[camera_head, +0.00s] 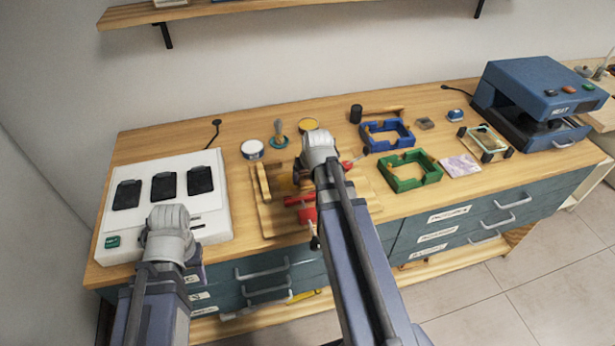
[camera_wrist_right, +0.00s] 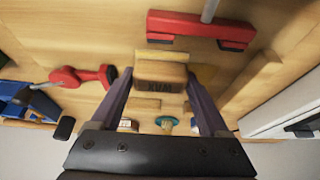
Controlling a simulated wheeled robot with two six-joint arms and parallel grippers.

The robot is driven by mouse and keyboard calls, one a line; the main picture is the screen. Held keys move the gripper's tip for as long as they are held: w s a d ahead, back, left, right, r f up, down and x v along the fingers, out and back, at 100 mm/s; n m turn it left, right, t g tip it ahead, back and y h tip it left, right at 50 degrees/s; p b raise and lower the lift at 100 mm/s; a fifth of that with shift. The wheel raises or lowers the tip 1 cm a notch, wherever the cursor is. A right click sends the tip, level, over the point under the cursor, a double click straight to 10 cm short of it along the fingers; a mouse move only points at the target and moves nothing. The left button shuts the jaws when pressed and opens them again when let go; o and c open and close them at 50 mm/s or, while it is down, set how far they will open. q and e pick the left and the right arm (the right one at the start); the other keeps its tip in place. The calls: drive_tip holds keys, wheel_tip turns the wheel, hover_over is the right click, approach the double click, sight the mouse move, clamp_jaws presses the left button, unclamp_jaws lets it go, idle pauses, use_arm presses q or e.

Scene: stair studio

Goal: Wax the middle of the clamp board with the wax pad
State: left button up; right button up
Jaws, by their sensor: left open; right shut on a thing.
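The wax pad (camera_wrist_right: 161,77), a small tan block marked WAX, is held between the fingers of my right gripper (camera_wrist_right: 160,88). In the head view my right gripper (camera_head: 300,176) is mostly hidden by its wrist, over the clamp board (camera_head: 268,222). The board is pale wood with a rail (camera_head: 262,182) on its left and red clamps. In the right wrist view one red clamp (camera_wrist_right: 190,26) lies beyond the pad and another (camera_wrist_right: 75,76) to its left. I cannot tell whether the pad touches the board. My left gripper (camera_head: 196,275) is open, partly hidden by its wrist, near the bench's front edge.
A white unit with black pads (camera_head: 215,215) stands left of the board. Behind are a white-lidded tin (camera_head: 252,149), a brush in a teal dish (camera_head: 279,138) and a yellow tin (camera_head: 308,125). Blue (camera_head: 375,138) and green frames (camera_head: 403,184) and a heat press (camera_head: 530,90) are right.

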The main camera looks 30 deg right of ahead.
drive_tip(key=shift+r+p, duration=2)
drive_tip(key=shift+r, duration=0.45)
wheel_tip(320, 180, up, 3)
drive_tip(key=p, duration=0.3)
drive_tip(key=shift+r, duration=0.1)
